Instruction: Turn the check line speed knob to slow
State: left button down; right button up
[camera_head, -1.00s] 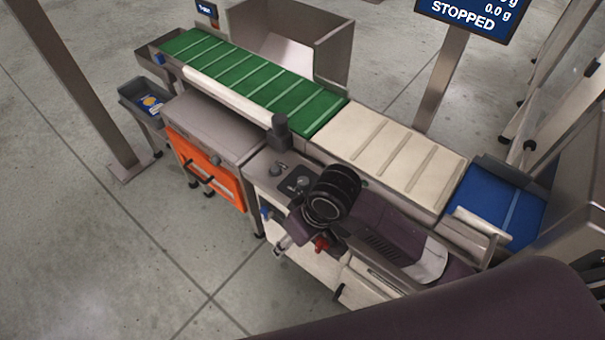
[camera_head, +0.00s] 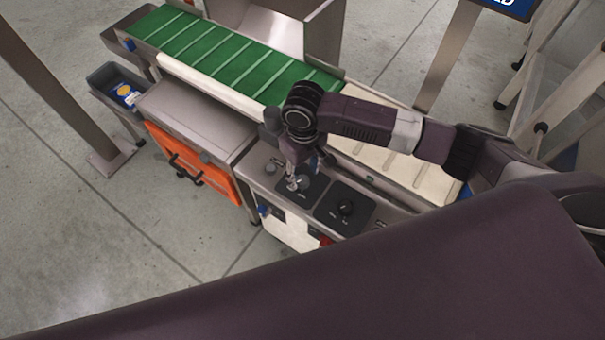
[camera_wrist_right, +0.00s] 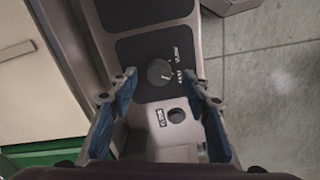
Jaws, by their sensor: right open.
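A dark round knob (camera_wrist_right: 160,72) sits on a black plate with small white markings in the right wrist view; the lettering is too small to read. In the head view this knob (camera_head: 303,183) is partly covered by my right gripper. My right gripper (camera_head: 293,184) points down over the control panel (camera_head: 262,184), with its jaws open. In the wrist view its two blue-padded fingers (camera_wrist_right: 160,84) stand left and right of the knob, with gaps on both sides. Contact or height above the plate cannot be told. My left gripper is not in view.
A second black plate with a knob (camera_head: 346,208) lies to the right on the panel. A grey plate with a dark round button (camera_wrist_right: 177,115) lies near the fingers. Behind are a green belt (camera_head: 225,55) and a cream belt (camera_head: 425,180). An orange panel (camera_head: 190,165) is at left.

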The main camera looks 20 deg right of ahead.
aim_at(303, 182)
jog(key=shift+w+f, duration=0.25)
jog(key=shift+f, duration=0.9)
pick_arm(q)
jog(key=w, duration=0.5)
pick_arm(e)
jog(key=shift+f, duration=0.25)
jog(key=c, duration=1.2)
jog(key=shift+o, duration=0.2)
jog(key=shift+r+n+p, duration=0.2)
jog(key=shift+n+p, duration=0.7)
jog(key=shift+p, duration=0.2)
jog(key=shift+n+p, duration=1.05)
jog(key=shift+n, duration=0.15)
jog(key=n+p, duration=0.2)
jog(key=n, duration=0.1)
jog(key=shift+f+n, duration=0.1)
jog(key=shift+n, duration=0.3)
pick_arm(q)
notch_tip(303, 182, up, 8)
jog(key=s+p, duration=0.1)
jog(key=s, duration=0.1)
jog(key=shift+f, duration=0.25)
pick_arm(e)
jog(key=shift+f+n, duration=0.1)
jog(key=shift+n, duration=1.9)
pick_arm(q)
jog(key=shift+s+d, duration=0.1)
